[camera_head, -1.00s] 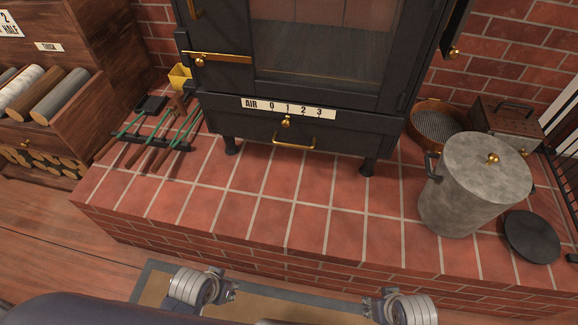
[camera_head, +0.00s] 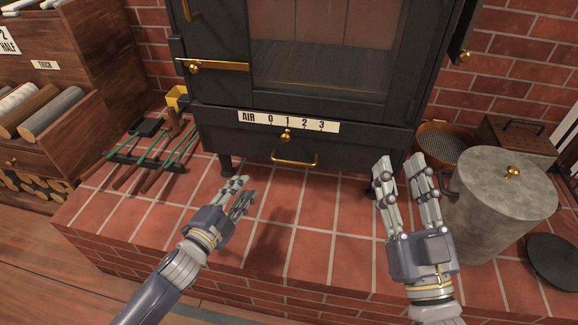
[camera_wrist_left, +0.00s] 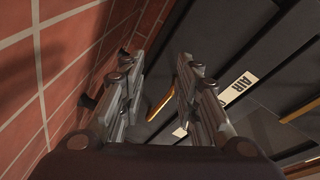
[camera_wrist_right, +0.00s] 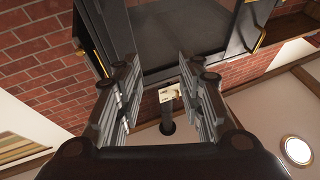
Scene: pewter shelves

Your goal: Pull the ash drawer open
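The ash drawer (camera_head: 262,143) is the black front panel low on the stove, under the white AIR strip. It looks shut. Its brass bar handle (camera_head: 295,161) hangs at the lower middle of the panel. My left gripper (camera_head: 242,189) is open and empty, to the left of the handle, nearer to me and apart from it. The left wrist view shows its spread fingers (camera_wrist_left: 160,80), with a brass bar beyond them. My right gripper (camera_head: 403,165) is open and empty, to the right of the handle in front of the stove's right leg. The right wrist view shows its fingers (camera_wrist_right: 155,85) apart.
A grey lidded bucket (camera_head: 495,205) stands close to the right of my right gripper. A black round lid (camera_head: 553,262) lies beside it. Fire tools (camera_head: 150,155) lie on the left of the brick hearth (camera_head: 300,225). The hearth between my grippers is clear.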

